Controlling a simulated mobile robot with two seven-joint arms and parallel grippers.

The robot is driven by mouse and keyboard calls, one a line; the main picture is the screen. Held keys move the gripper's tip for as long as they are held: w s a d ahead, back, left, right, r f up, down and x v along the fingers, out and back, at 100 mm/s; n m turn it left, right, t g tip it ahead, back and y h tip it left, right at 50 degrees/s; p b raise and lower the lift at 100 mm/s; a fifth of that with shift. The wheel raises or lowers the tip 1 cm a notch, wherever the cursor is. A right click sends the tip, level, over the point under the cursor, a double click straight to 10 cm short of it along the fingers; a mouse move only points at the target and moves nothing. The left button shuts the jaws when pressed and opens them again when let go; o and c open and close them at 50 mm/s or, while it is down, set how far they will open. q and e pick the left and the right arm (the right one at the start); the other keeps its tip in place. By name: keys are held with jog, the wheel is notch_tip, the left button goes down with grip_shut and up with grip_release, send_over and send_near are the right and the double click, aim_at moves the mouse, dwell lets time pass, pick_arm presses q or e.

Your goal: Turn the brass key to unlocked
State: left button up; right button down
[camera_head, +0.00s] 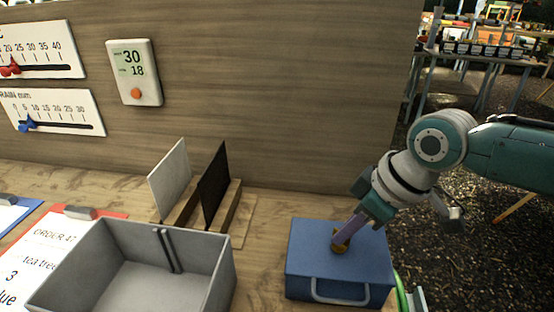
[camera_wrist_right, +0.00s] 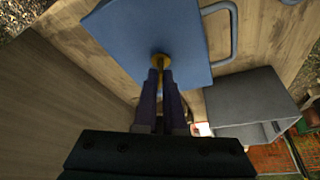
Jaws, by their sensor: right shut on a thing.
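The brass key (camera_head: 338,247) stands in the top of a blue box (camera_head: 310,262) with a grey handle at its front. In the right wrist view the brass key (camera_wrist_right: 160,60) shows at the fingertips, against the blue box (camera_wrist_right: 130,30). My right gripper (camera_head: 342,240) reaches down from the right, its purple fingers shut on the key; the fingers also show in the wrist view (camera_wrist_right: 160,80). The fingers hide part of the key, and I cannot tell whether it is at locked or unlocked. My left gripper is not in view.
A grey open bin (camera_head: 215,285) stands left of the blue box. Behind it a white panel (camera_head: 170,178) and a black panel (camera_head: 214,185) stand upright in wooden holders. A wooden wall (camera_head: 270,100) closes the back. An order sheet (camera_head: 45,250) lies at left.

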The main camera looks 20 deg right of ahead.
jog(key=m+p, duration=0.1)
jog(key=m+h+p, duration=0.1)
jog(key=m+p, duration=0.1)
jog(key=shift+a+r+m+t+p, duration=0.25)
jog(key=shift+r+m+t+p, duration=0.05)
jog(key=shift+m+t, duration=0.1)
jog(key=m+h+p, duration=0.1)
jog(key=m+p, duration=0.1)
jog(key=m, duration=0.1)
jog(key=shift+a+f+h, duration=0.1)
jog(key=shift+f+h, duration=0.05)
jog(key=shift+h, duration=0.25)
jog(key=m, duration=0.2)
jog(key=shift+f+m+h, duration=0.1)
jog(key=shift+m+h, duration=0.3)
jog(key=shift+m+g+h, duration=0.3)
jog(key=shift+m+h, duration=0.1)
jog(key=shift+m, duration=0.8)
jog(key=c, duration=1)
grip_release()
